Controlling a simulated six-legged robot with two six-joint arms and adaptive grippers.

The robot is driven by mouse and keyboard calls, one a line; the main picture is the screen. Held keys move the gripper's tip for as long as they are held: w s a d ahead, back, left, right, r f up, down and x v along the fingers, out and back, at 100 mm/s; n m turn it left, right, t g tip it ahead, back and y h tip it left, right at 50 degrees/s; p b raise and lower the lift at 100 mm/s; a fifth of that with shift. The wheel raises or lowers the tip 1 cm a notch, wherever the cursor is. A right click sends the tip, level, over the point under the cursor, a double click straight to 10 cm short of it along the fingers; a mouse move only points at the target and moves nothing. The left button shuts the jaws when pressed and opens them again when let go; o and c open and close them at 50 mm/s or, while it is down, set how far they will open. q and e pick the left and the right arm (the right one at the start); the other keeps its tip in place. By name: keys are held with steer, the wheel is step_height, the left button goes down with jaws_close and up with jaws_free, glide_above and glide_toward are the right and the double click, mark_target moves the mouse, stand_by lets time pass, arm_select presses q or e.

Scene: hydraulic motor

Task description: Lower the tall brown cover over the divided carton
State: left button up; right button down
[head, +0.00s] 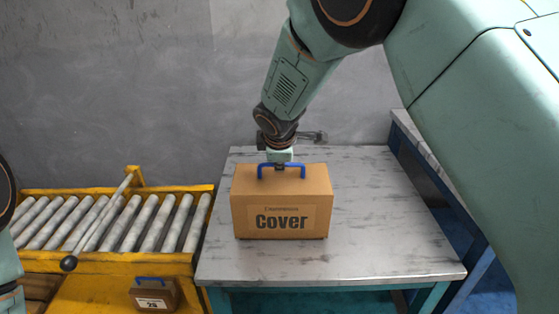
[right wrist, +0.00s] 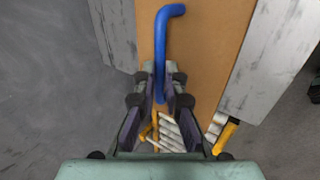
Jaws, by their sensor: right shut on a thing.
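The tall brown cover (head: 246,222), a box marked "Cover" with a blue handle (head: 301,172) on top, is upright over the middle of the grey table. My right gripper (head: 279,167) comes from above and is shut on the blue handle. In the right wrist view the fingers (right wrist: 161,98) close around the blue handle (right wrist: 163,50), with the brown top (right wrist: 215,45) below. I cannot tell whether the cover's lower edge touches the table. The divided carton does not show; whether it is under the cover cannot be seen. Only parts of my left arm show at the left edge.
The grey table (head: 380,220) is clear around the cover. A yellow roller conveyor (head: 110,265) stands to its left. A small brown case (head: 168,293) with a blue handle and a number label is at the conveyor's front. A grey wall (head: 120,90) is behind.

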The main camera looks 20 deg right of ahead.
steer(key=shift+f+b, duration=0.5)
steer(key=shift+f, duration=0.2)
steer(key=c, duration=1.4)
jaws_free()
steer(key=shift+o, duration=0.2)
steer(key=o, duration=0.5)
steer(key=shift+r, duration=0.1)
step_height(320, 180, up, 7)
steer(key=p, duration=0.7)
